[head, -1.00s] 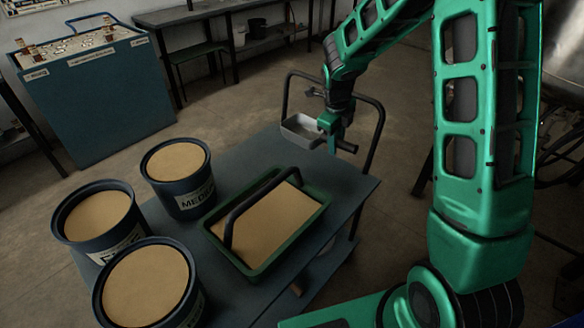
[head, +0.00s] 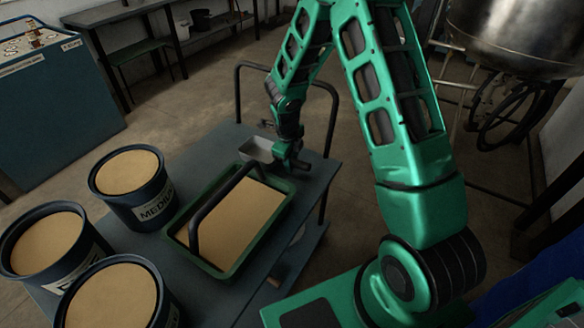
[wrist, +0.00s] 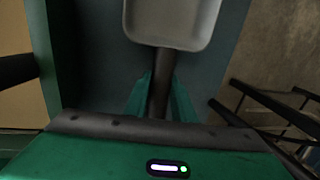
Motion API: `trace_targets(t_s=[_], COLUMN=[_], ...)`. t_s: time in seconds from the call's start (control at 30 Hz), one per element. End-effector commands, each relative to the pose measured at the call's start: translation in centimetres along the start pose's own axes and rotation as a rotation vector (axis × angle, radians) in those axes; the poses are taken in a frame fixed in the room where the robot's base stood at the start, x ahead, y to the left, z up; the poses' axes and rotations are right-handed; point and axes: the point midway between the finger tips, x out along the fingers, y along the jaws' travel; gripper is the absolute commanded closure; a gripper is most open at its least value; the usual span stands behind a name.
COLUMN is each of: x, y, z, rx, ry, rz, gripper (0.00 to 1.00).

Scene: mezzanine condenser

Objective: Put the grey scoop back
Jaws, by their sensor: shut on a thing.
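The grey scoop (head: 258,149) is a shallow rectangular pan with a dark handle. My gripper (head: 290,162) is shut on that handle, at the far end of the blue-grey cart table (head: 318,172). The pan is just beyond the far end of the green tray (head: 262,238), which holds tan material under a dark arched handle. In the wrist view the pan (wrist: 172,22) faces up, with its handle (wrist: 160,92) between my green fingers. The tray's green edge (wrist: 52,45) is to its left, apart from it. I cannot tell whether the scoop touches the table.
Several dark buckets of tan material stand left of the tray, one labelled medium (head: 128,180). A dark rail (head: 333,120) rises at the table's far end. A blue control cabinet (head: 60,100) stands at upper left, a metal vessel (head: 520,35) at upper right.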

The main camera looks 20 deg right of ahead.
Motion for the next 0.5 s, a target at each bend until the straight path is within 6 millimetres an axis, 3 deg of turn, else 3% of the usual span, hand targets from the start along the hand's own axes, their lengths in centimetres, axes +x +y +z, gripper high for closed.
trace_targets(t_s=[0.2,0.5], x=[2.5,2.7], y=[0.5,0.5], z=[-0.1,-0.1], rx=[-0.001,0.0], ry=[0.001,0.0], rz=[0.001,0.0], gripper=[1.0,1.0])
